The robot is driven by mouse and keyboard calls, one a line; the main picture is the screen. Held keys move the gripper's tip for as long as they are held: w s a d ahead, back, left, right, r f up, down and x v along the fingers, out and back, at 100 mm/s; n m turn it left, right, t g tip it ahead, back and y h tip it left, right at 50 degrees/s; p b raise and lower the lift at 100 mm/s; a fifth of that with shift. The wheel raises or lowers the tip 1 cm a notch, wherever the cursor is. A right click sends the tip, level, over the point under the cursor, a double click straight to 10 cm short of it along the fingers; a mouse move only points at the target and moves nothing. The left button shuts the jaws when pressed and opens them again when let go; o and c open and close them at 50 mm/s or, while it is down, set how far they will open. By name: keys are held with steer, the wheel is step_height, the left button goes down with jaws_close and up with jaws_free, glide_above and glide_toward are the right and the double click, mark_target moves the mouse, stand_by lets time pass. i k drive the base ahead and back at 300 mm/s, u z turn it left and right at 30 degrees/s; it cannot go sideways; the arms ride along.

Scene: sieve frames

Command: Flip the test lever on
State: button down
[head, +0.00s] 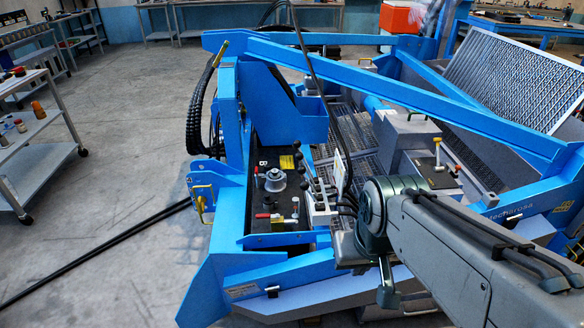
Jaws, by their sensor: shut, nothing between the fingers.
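I cannot tell for certain which lever is the test lever. A row of several black-knobbed levers (311,182) stands on a white valve block in the blue machine. A small red-handled valve (263,215) sits to their left on the dark panel.
The blue machine frame (330,62) has long beams crossing above its deck. A tilted mesh screen (515,80) stands at the right. Black hoses run near the levers. A grey cart (42,155) stands at the left, with open floor (130,150) between it and the machine.

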mark_target(304, 185)
steer(key=i, duration=1)
